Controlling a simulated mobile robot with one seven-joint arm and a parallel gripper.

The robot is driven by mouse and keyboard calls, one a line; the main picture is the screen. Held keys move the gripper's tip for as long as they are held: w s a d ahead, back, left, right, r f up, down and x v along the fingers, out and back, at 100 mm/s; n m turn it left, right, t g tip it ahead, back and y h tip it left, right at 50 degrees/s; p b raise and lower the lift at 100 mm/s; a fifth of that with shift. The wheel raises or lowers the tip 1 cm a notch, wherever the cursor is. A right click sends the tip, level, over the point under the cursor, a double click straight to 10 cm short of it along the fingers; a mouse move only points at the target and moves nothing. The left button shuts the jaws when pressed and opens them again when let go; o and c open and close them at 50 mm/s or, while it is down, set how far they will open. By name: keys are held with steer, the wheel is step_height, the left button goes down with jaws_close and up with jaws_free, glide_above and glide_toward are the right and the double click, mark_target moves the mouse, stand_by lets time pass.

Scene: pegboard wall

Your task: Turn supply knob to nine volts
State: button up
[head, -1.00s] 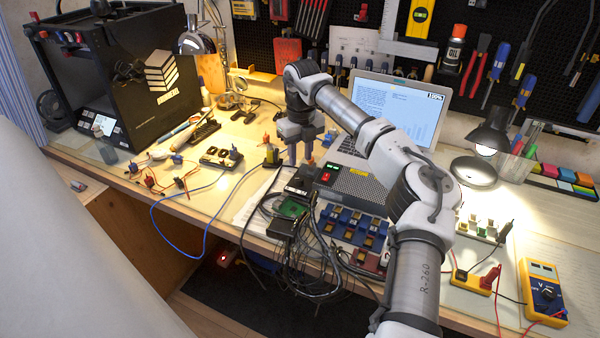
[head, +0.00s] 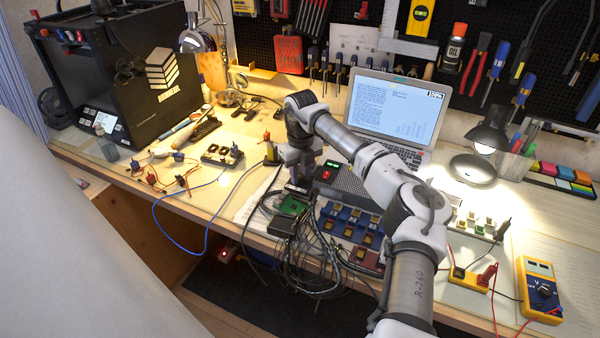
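The power supply (head: 350,180) is a grey perforated box on the bench in front of the laptop, partly covered by my arm. A red switch (head: 326,174) with a small green glow beside it shows at its left end. My gripper (head: 297,183) points down at the supply's left end, just left of the switch. The supply knob cannot be made out; my gripper hides that part. Whether the fingers touch anything, or how far apart they are, is too small to tell.
Dark cables and a green circuit board (head: 292,205) crowd the front edge below my gripper. A blue rack of small parts (head: 350,218) stands in front of the supply. The open laptop (head: 396,110) is behind. A yellow multimeter (head: 541,288) lies at the right.

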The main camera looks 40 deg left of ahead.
mark_target(300, 175)
jaws_close()
steer(key=shift+n, duration=0.4)
steer(key=n, duration=0.4)
steer(key=shift+n, duration=0.4)
steer(key=n, duration=0.6)
steer(key=shift+n, duration=0.3)
steer(key=shift+a, duration=0.1)
steer(key=o, duration=0.6)
jaws_free()
steer(key=shift+r, duration=0.1)
step_height(300, 175, up, 14)
steer(key=shift+w+f+b, duration=0.1)
steer(key=shift+b, duration=1)
